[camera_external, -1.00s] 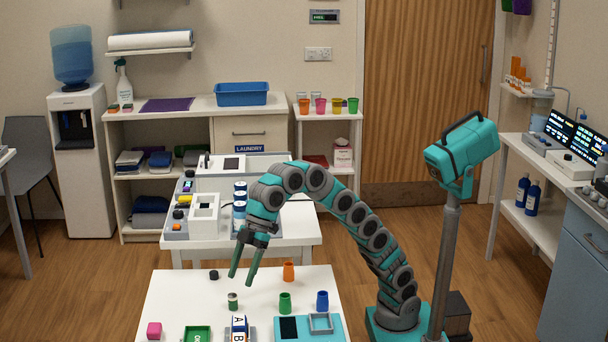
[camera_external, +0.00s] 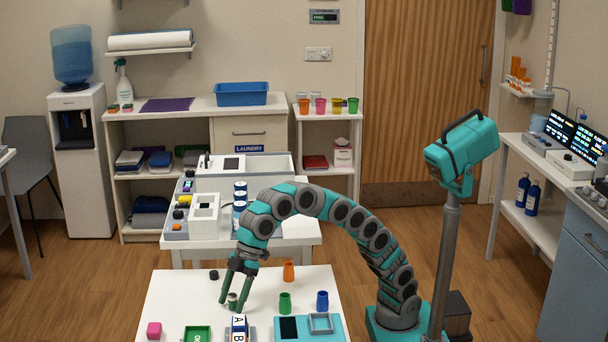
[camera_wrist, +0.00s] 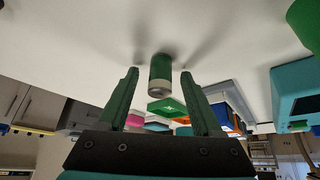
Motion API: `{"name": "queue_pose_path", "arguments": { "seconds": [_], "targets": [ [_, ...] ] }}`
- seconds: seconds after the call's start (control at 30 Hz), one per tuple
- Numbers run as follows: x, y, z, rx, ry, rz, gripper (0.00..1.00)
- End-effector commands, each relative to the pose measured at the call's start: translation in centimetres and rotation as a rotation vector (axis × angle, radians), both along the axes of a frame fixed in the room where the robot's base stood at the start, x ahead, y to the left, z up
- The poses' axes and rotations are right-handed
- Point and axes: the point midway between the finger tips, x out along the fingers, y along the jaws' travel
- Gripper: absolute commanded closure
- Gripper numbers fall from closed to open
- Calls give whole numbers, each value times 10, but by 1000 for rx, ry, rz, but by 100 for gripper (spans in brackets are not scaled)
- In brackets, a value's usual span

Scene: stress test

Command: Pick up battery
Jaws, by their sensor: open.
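The battery (camera_external: 232,299) is a small green cylinder with a grey end, upright on the white table. It also shows in the wrist view (camera_wrist: 160,72), in line with the gap between my fingertips. My gripper (camera_external: 233,306) is open with its two green fingers pointing down on either side of the battery. In the wrist view my gripper (camera_wrist: 159,77) shows a gap between each finger and the battery. Neither finger clearly touches it.
On the white table (camera_external: 170,295) stand a green cup (camera_external: 285,303), a blue cup (camera_external: 322,301), an orange cup (camera_external: 288,271) and a black cap (camera_external: 213,275). Along the front are a pink cube (camera_external: 154,330), a green tray (camera_external: 187,333), an A/B holder (camera_external: 239,329) and a teal unit (camera_external: 335,333).

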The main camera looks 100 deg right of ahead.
Motion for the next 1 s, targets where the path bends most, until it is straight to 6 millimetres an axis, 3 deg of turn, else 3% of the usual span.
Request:
{"name": "queue_pose_path", "arguments": {
  "seconds": [0.07, 0.6, 1.0],
  "targets": [
    [0, 0, 0, 0, 0, 0, 39],
    [0, 0, 0, 0, 0, 0, 100],
    [0, 0, 0, 0, 0, 0, 100]
  ]
}}
